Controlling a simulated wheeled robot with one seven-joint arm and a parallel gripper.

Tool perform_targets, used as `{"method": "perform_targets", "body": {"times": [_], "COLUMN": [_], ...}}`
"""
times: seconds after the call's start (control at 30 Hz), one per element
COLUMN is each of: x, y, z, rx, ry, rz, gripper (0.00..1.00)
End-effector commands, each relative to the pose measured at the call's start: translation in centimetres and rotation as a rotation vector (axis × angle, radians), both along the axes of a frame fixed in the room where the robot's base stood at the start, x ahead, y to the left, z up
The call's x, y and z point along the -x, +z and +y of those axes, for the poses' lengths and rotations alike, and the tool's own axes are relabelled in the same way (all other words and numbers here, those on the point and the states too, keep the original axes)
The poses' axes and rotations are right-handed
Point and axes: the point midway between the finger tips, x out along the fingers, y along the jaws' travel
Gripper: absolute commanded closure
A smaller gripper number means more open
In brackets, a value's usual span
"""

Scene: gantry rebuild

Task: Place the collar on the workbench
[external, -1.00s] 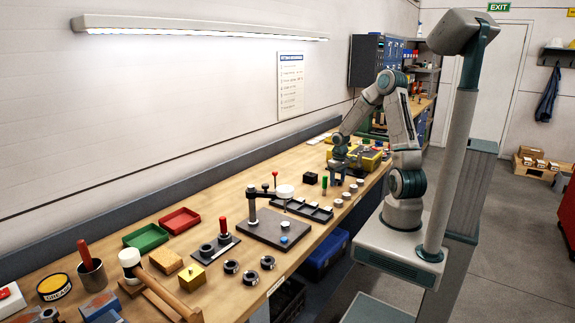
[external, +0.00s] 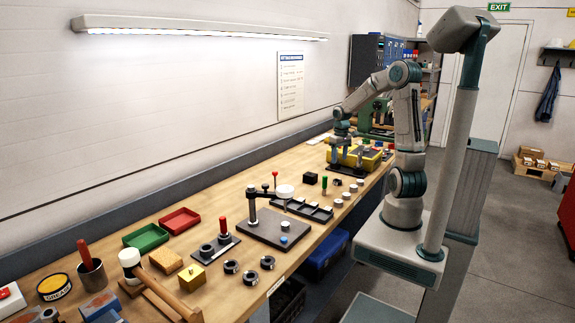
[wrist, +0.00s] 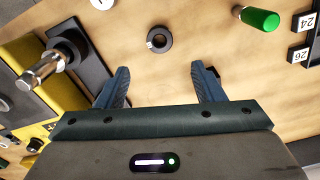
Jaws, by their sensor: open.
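A dark ring-shaped collar (wrist: 159,39) lies flat on the bare wood of the workbench (wrist: 190,42), seen in the wrist view. I cannot pick this collar out in the external view. My gripper (wrist: 160,74) is open, with nothing between its blue fingers. The collar lies ahead of the fingertips, apart from them. In the external view my gripper (external: 346,158) is above the workbench (external: 215,272), by the yellow fixture (external: 372,161). That fixture (wrist: 70,88) fills the left of the wrist view, with a metal pin standing beside it.
A green-handled tool (wrist: 258,18) and numbered black blocks (wrist: 303,38) are at the wrist view's upper right. Nearer the external camera stand a dark press plate (external: 275,228), several loose rings (external: 249,278), and green (external: 145,238) and red (external: 180,220) trays.

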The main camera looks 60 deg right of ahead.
Motion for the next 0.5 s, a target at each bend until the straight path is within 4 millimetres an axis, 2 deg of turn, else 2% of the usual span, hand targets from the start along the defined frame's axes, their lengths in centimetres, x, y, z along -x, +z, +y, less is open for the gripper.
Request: {"method": "perform_targets", "body": {"times": [0.17, 0.37, 0.5], "x": [0.5, 2.9, 5.6], "y": [1.7, 4.9, 6.9], "z": [2.1, 7.7, 11.5], "rx": [0.034, 0.107, 0.128], "ry": [0.031, 0.105, 0.153], "rz": [-0.011, -0.067, -0.134], "gripper": [0.38, 0.38, 0.38]}}
